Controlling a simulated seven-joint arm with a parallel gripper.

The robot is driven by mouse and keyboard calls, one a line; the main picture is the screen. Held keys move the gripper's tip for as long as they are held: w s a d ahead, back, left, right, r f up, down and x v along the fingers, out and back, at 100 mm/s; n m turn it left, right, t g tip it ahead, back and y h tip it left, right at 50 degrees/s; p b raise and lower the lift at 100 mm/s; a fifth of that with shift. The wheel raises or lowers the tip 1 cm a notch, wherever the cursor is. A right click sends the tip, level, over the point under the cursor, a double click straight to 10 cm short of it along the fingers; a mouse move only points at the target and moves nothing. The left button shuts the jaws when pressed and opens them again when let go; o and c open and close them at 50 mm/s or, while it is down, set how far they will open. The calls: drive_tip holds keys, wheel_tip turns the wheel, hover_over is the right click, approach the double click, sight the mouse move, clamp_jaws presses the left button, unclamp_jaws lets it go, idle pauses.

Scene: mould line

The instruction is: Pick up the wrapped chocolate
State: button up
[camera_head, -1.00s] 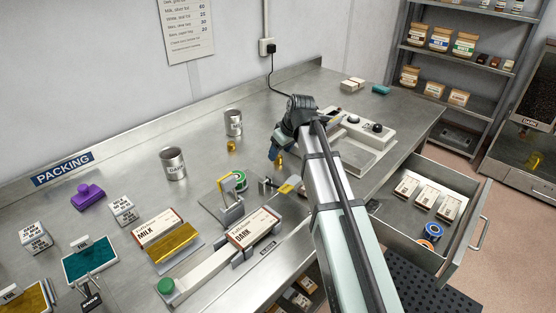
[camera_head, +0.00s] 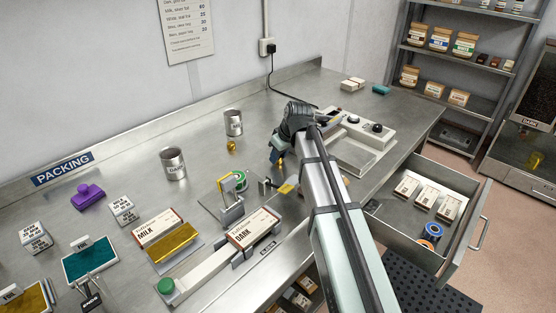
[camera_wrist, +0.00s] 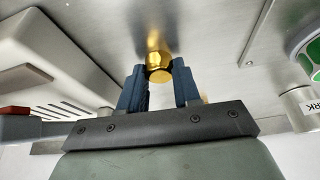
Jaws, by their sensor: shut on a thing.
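A gold foil-wrapped chocolate (camera_wrist: 159,68) sits between the two blue fingertips of my gripper (camera_wrist: 159,78) in the wrist view. My gripper is shut on it. A golden reflection shows on the steel just beyond it, so it is close to the bench; whether it touches cannot be told. In the head view my gripper (camera_head: 279,158) is at the bench's middle, largely hidden by my own arm. Another gold-wrapped chocolate (camera_head: 231,146) stands on the bench to its left, near a metal cup.
A grey-white machine with knobs (camera_head: 362,138) stands right of my gripper. A green-ringed reel on a stand (camera_head: 238,181) is at its lower left. An open drawer (camera_head: 400,238) with bars juts out at right. Cartons sit at front left.

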drive_tip(key=shift+c, duration=0.7)
